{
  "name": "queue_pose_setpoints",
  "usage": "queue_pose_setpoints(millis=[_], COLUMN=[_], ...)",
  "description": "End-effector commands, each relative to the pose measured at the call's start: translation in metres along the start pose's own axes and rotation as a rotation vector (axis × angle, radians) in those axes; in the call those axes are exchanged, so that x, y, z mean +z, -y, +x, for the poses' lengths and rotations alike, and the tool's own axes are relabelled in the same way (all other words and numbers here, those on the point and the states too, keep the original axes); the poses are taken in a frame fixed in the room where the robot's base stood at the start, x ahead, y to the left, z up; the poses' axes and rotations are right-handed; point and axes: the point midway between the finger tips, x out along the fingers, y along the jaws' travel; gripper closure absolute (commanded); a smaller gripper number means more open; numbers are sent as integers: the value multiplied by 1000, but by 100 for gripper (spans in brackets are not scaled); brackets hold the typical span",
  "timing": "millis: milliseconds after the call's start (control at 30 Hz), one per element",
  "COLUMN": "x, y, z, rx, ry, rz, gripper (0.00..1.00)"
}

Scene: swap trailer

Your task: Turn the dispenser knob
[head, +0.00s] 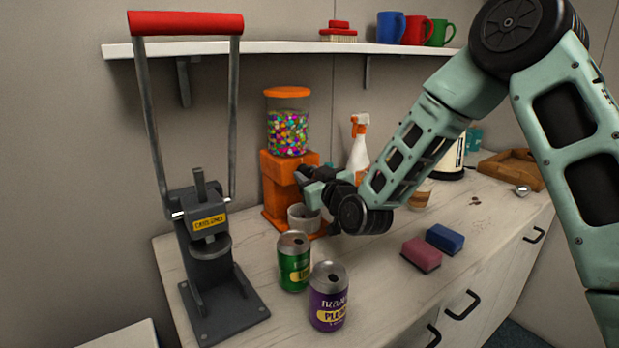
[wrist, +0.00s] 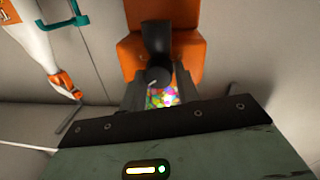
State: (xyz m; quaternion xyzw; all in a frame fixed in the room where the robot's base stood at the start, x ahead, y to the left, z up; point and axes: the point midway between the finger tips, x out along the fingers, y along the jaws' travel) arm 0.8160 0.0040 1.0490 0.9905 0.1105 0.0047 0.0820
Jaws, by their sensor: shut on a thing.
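The candy dispenser (head: 277,172) is orange, with a clear jar of coloured candy (head: 287,133) under an orange lid. It stands on the counter against the wall. In the wrist view its orange front (wrist: 132,50) faces me. The dark round knob (wrist: 157,76) with a pale mark sits between my fingers. My gripper (wrist: 158,84) is shut on the knob. In the head view my gripper (head: 309,180) is at the dispenser's front, and the knob is mostly hidden there. A grey cup (head: 302,218) stands under it. Coloured candy (wrist: 163,98) shows below the knob in the wrist view.
A green can (head: 294,264) and a purple can (head: 328,298) stand in front. A can crusher (head: 210,250) with a red handle is left. A spray bottle (head: 358,150) stands behind my arm. Two sponges (head: 422,254) lie right. A shelf (head: 270,47) runs above.

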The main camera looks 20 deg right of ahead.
Motion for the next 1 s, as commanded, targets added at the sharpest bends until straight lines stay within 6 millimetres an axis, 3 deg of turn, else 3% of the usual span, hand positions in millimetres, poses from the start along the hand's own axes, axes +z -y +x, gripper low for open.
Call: queue_pose_setpoints(millis=[700,1000], x=[0,0], y=[-2,-2], z=[0,0], rx=[-13,-17], ry=[56,74], rz=[615,795], gripper=[91,91])
